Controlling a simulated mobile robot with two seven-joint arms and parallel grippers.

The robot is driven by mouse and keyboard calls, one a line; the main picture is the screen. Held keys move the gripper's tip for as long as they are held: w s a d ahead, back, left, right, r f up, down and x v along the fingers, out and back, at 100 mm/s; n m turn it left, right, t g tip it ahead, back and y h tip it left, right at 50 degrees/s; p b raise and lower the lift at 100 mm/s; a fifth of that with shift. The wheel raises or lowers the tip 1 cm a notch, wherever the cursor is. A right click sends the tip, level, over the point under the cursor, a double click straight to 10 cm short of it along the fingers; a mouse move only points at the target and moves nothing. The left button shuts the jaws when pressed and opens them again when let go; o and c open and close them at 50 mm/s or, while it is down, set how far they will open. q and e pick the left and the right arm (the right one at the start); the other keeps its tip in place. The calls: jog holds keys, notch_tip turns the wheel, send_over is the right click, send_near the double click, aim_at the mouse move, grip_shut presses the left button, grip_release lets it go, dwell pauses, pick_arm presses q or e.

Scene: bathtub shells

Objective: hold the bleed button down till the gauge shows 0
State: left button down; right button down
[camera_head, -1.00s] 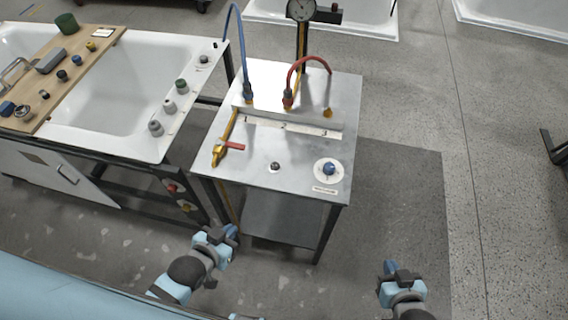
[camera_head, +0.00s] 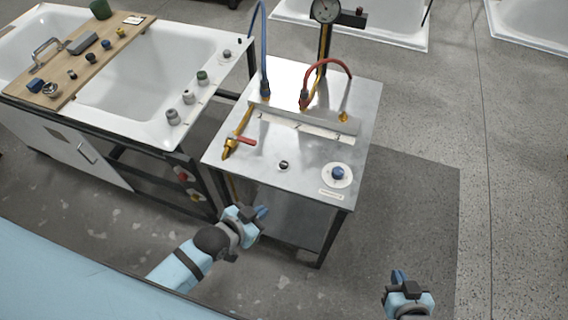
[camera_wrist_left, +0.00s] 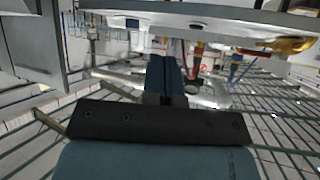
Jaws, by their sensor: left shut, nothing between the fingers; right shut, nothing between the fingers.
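The metal test table (camera_head: 300,175) stands ahead of me. A blue button (camera_head: 338,173) sits on a round white plate at its front right, with a small label below it; a small dark knob (camera_head: 284,165) is left of it. The round gauge (camera_head: 325,10) is on a post at the back, and its reading is too small to tell. My left gripper (camera_head: 262,212) is shut and empty, in front of and below the table's front edge. Its blue fingers (camera_wrist_left: 165,78) show in the left wrist view. My right gripper (camera_head: 398,277) is shut and empty, low at the right, apart from the table.
A blue hose (camera_head: 264,50) and a red hose (camera_head: 330,62) rise from the table. A yellow valve with a red handle (camera_head: 245,141) is at its left. A white bathtub (camera_head: 130,90) with a wooden board (camera_head: 75,75) stands left. Floor right of the table is clear.

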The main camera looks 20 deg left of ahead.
pick_arm(q)
jog(key=w+d+r+m+g+h, duration=0.1)
jog(key=w+d+r+m+h, duration=0.2)
jog(key=w, duration=0.4)
notch_tip(320, 180, up, 4)
jog(key=m+g+b, duration=0.2)
jog(key=m+g, duration=0.3)
jog(key=m, duration=0.7)
send_over(284, 165)
jog(key=shift+a, duration=0.1)
notch_tip(284, 165, down, 8)
jog(key=b, duration=0.6)
jog(key=shift+f, duration=0.4)
